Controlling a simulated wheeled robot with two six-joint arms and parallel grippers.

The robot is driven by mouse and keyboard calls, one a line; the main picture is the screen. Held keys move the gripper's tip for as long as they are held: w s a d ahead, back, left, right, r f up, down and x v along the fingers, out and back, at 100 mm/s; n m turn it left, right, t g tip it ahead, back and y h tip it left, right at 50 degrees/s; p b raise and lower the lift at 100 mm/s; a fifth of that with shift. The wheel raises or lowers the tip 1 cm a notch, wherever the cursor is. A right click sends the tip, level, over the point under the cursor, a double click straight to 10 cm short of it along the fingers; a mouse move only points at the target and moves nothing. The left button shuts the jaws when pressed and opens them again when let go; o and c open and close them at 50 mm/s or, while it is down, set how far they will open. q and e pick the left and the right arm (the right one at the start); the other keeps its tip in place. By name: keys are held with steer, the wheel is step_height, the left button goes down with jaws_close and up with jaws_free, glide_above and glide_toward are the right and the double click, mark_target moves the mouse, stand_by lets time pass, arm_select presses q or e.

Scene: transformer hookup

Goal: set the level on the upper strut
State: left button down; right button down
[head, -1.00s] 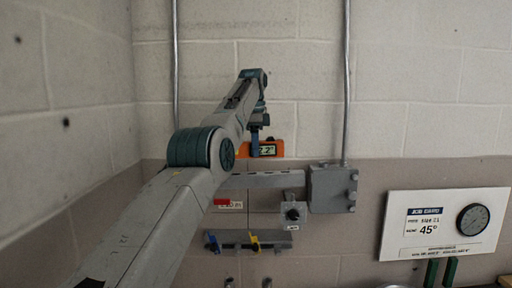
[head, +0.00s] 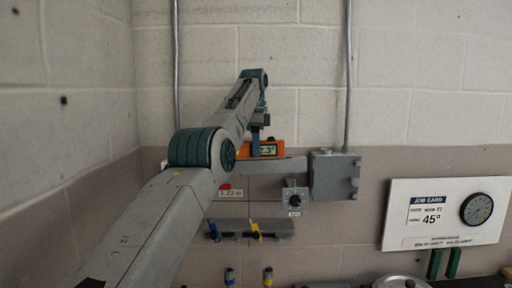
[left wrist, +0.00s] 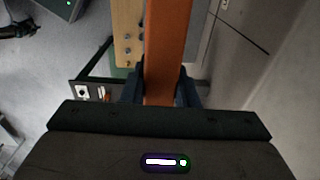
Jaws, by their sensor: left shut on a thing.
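The level (head: 268,150) is an orange bar with a small lit display that seems to end in .3°. My left gripper (head: 257,138) is shut on it, with the blue-grey fingers on its upper side. In the left wrist view, the level (left wrist: 166,45) runs lengthwise between the fingers (left wrist: 163,92). The upper strut (head: 285,166) is a grey bar on the wall, directly below the level. The level's lower edge appears to meet the strut's top edge; I cannot tell whether they touch. My arm hides the strut's left part and the level's left end.
A grey junction box (head: 335,176) with a conduit stands at the strut's right end. A small knob switch (head: 294,198) hangs below. A lower rail (head: 278,229) carries blue and yellow handles. A job card (head: 445,214) reading 45° is at right. The wall above is clear.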

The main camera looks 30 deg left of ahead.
arm_select(q)
steer(key=shift+r, duration=0.1)
arm_select(e)
steer(key=shift+a, duration=0.2)
arm_select(q)
steer(key=c, duration=1.3)
jaws_free()
steer(key=shift+c, duration=0.2)
steer(key=shift+o, duration=1.4)
arm_select(e)
steer(key=shift+a, duration=0.45)
steer(key=shift+d, duration=0.1)
arm_select(q)
steer(key=shift+r+p, duration=0.5)
step_height(320, 180, up, 9)
steer(key=p, duration=0.8)
steer(key=shift+s+a+f+p, duration=0.15)
steer(key=shift+p, duration=0.15)
steer(key=shift+r+p, duration=0.4)
steer(key=shift+r, duration=0.15)
arm_select(e)
step_height(320, 180, up, 10)
steer(key=shift+d+r, duration=0.15)
